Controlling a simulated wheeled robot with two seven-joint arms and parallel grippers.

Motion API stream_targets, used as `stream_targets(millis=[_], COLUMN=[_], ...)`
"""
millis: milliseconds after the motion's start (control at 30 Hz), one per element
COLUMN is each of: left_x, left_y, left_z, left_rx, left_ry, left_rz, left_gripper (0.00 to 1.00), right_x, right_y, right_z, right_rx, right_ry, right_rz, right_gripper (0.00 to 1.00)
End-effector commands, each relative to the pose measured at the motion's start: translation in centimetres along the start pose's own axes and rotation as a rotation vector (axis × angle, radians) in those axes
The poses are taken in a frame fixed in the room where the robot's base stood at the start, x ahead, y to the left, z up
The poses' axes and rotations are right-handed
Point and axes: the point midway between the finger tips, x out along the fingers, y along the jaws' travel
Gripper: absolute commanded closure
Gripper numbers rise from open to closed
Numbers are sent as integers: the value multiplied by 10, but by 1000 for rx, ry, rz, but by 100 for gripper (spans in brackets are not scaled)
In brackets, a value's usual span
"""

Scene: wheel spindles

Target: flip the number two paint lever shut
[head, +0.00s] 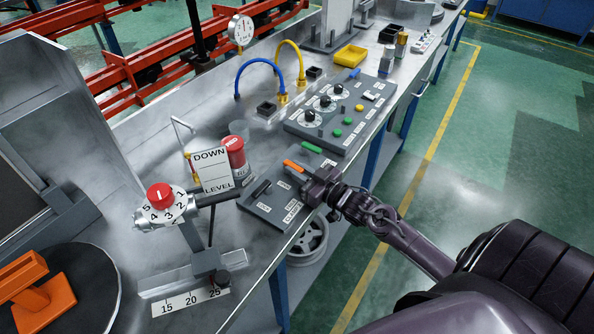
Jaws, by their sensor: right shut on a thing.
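A dark grey lever panel (262,208) with small white labels lies at the front edge of the metal bench. An orange lever handle (293,165) sticks out to the upper left of my right gripper (311,181). My right gripper is over the panel's right end, shut on what looks like this orange lever. The gripper hides the lever's base and part of the panel. A dark lever or slot (260,187) is to the left on the panel, and a green handle (311,147) is just beyond. The lever numbers are too small to read. My left gripper is out of view.
A red-and-dark can (234,154) and a DOWN/LEVEL sign (212,170) stand left of the panel. A panel with dials and green buttons (315,131) lies behind. A red-knobbed dial fixture (160,197) is at left. Green floor is open to the right.

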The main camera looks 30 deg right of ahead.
Motion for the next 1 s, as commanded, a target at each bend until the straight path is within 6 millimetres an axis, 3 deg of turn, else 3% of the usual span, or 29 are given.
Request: stream_targets(millis=[200, 467, 500, 633, 1000], left_x=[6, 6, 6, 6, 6], left_y=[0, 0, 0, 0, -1], left_z=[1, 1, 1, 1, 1], left_rx=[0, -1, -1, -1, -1], left_ry=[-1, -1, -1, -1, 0], left_rz=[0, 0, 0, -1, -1], left_gripper=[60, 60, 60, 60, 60], right_x=[1, 0, 0, 0, -4], right_y=[5, 4, 4, 4, 5], right_z=[0, -1, -1, -1, 1], right_rx=[-1, 1, 1, 1, 1], right_ry=[0, 1, 1, 1, -1], right_rz=[-122, -128, -127, -127, -126], right_gripper=[100, 100, 81, 64, 62])
